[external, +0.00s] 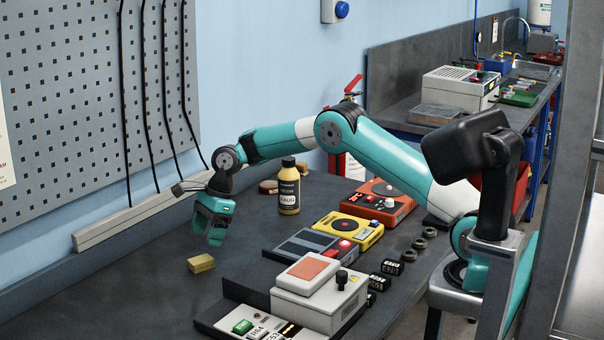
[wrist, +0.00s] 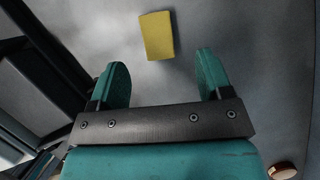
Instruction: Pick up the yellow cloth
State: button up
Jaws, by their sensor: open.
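The yellow cloth (external: 201,263) is a small folded block lying on the dark bench top, left of the grey device with the orange pad. In the wrist view the cloth (wrist: 157,36) lies beyond the fingertips, roughly in line with the gap between them. My gripper (external: 214,236) hangs over the bench, pointing down, above the cloth in the picture. In the wrist view my gripper (wrist: 162,75) has its two teal fingers apart, with nothing between them.
A yellow device (external: 349,229), a grey device (external: 318,302) and an orange device (external: 381,203) sit further right. The bench around the cloth is clear. A pegboard wall (external: 80,110) rises behind.

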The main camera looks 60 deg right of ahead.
aim_at(201, 259)
jog(key=shift+p+x, duration=0.65)
jog(key=shift+x, duration=2.55)
jog(key=shift+s+d, duration=0.1)
jog(key=shift+s, duration=0.1)
jog(key=shift+c, duration=0.4)
jog(key=c, duration=0.9)
